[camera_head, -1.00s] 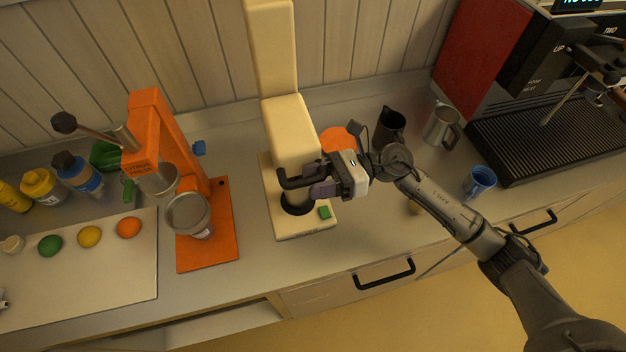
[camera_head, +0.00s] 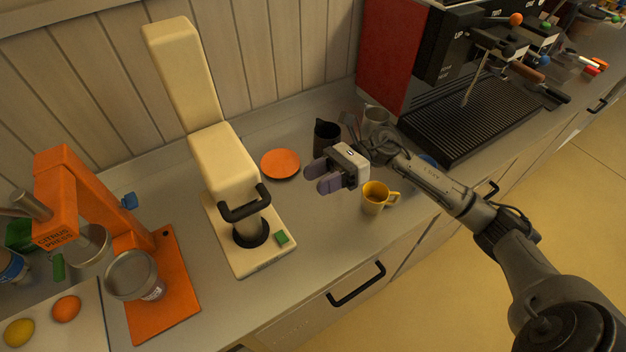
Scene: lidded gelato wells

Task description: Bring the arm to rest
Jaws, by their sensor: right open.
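My right gripper (camera_head: 318,177) is open and empty. It hangs above the counter, between the cream machine and a yellow cup (camera_head: 376,197), with its purple-grey fingers pointing left. The right arm comes in from the lower right. The cream machine (camera_head: 222,165) stands to the left of the gripper, apart from it, with a black handle (camera_head: 246,204) at its front and a green button on its base. My left gripper is not in view.
An orange plate (camera_head: 280,164) lies behind the gripper. A black pitcher (camera_head: 327,137) and a metal pitcher (camera_head: 377,120) stand behind the arm. An orange citrus press (camera_head: 163,290) is at left, an espresso machine (camera_head: 478,112) at right. Bare counter lies in front of the gripper.

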